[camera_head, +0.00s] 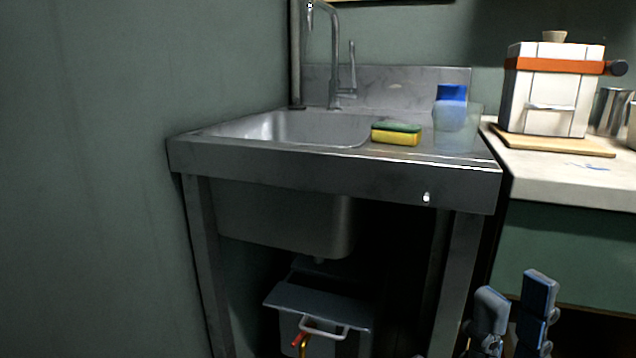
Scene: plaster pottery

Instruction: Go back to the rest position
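My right gripper (514,302) shows at the bottom right of the head view, low in front of the sink stand and the counter. Its two dark blue-grey fingers point up, with a gap between them and nothing seen in it. The rest of this gripper and its arm are cut off by the lower edge. My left gripper is not in view.
A metal sink stand (330,172) with a faucet (334,55) stands ahead. On it are a sponge (396,138), a clear container (457,135) and a blue-capped bottle (451,93). A counter (575,182) holds a white strapped box (553,93). A bin (318,305) sits below.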

